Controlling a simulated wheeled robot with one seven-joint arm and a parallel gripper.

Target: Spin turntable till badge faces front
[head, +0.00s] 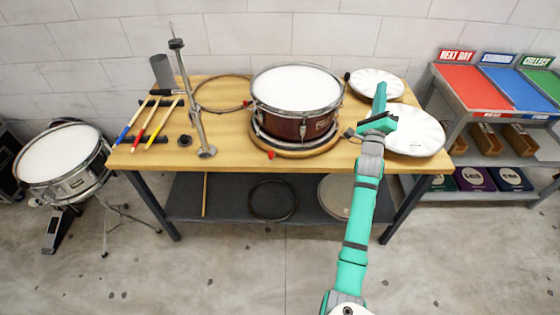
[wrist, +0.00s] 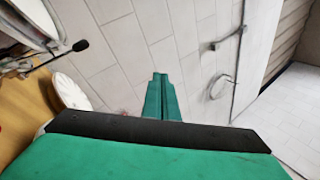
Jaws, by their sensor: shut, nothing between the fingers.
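A dark red snare drum (head: 290,128) with a white head sits on a round wooden turntable (head: 285,151) on the bench. Its small badge (head: 323,124) is on the right part of the visible shell, turned away from the front middle. A small red marker (head: 271,155) is at the turntable's front edge. A dark knob (head: 349,133) sticks out at the turntable's right side. My gripper (head: 380,92) is right of the drum, apart from it, above the bench. Its fingers are together and empty, also in the wrist view (wrist: 158,85).
White cymbals (head: 414,134) lie on the bench's right side, partly behind my arm. A metal stand (head: 200,130) and several drumsticks (head: 155,128) are on the left. Sorting trays (head: 490,88) stand farther right. Bare bench top (head: 228,148) shows left of the turntable.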

